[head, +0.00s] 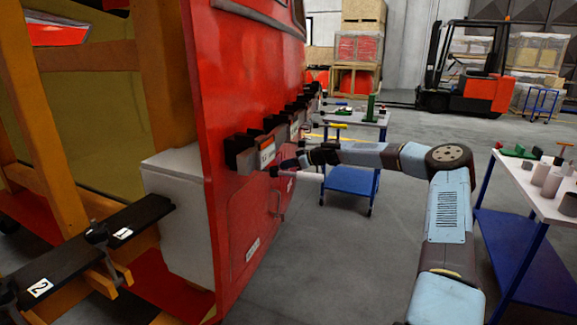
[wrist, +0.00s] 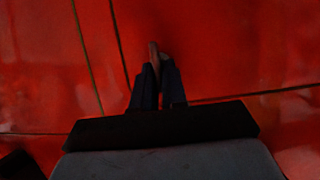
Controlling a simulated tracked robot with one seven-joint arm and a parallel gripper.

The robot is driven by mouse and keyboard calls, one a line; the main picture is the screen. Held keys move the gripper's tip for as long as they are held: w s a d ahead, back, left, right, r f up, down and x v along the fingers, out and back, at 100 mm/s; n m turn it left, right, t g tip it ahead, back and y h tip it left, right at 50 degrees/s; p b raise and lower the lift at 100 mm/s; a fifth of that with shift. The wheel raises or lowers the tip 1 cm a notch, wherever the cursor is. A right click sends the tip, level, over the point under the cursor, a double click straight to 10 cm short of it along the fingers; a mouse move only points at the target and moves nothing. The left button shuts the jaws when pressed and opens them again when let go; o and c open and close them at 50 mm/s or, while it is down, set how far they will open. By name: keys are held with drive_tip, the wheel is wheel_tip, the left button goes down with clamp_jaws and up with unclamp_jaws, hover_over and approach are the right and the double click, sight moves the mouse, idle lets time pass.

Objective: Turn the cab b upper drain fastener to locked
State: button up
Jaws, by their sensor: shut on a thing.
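The red nosecone (head: 238,90) stands at the left of the head view, and its red face fills the wrist view. My arm reaches in from the right, and my gripper (head: 284,166) is at this face, just below a dark block with a white label. In the wrist view my gripper (wrist: 160,72) is shut on a small brownish fastener (wrist: 153,50), whose tip shows between the dark fingers. Most of the fastener is hidden by the fingers. I cannot tell its turn angle or read a name on it.
Dark blocks with labels (head: 266,152) run along the nosecone face above my gripper. A handle (head: 279,204) sits lower on the face. A blue cart (head: 350,180) stands behind my arm, a table (head: 545,198) at right. A forklift (head: 465,90) is far back. Grey floor between is clear.

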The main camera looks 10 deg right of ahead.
drive_tip(key=shift+d, duration=0.4)
clamp_jaws()
drive_tip(key=shift+a+r, duration=0.1)
drive_tip(key=shift+a, duration=0.2)
drive_tip(key=m+g, duration=0.1)
drive_tip(key=m+y, duration=0.1)
drive_tip(key=m, duration=0.1)
drive_tip(key=shift+w+g, duration=0.35)
drive_tip(key=shift+g, duration=0.05)
drive_tip(key=shift+w+d+f+m+g+y, duration=0.15)
drive_tip(key=shift+m+g+y, duration=0.2)
drive_tip(key=shift+m, duration=0.25)
drive_tip(key=shift+w+d+f+m+g+y, duration=0.15)
drive_tip(key=shift+m+g+y, duration=0.1)
drive_tip(key=shift+m+y, duration=0.3)
drive_tip(key=m+g+y, duration=0.1)
drive_tip(key=m, duration=0.2)
drive_tip(key=shift+f, duration=0.2)
drive_tip(key=m+y, duration=0.1)
drive_tip(key=m, duration=0.1)
drive_tip(key=f+m+y, duration=0.1)
drive_tip(key=m, duration=0.2)
drive_tip(key=shift+w+d+y, duration=0.1)
drive_tip(key=shift+y, duration=0.2)
drive_tip(key=shift+f, duration=0.1)
drive_tip(key=o, duration=0.6)
unclamp_jaws()
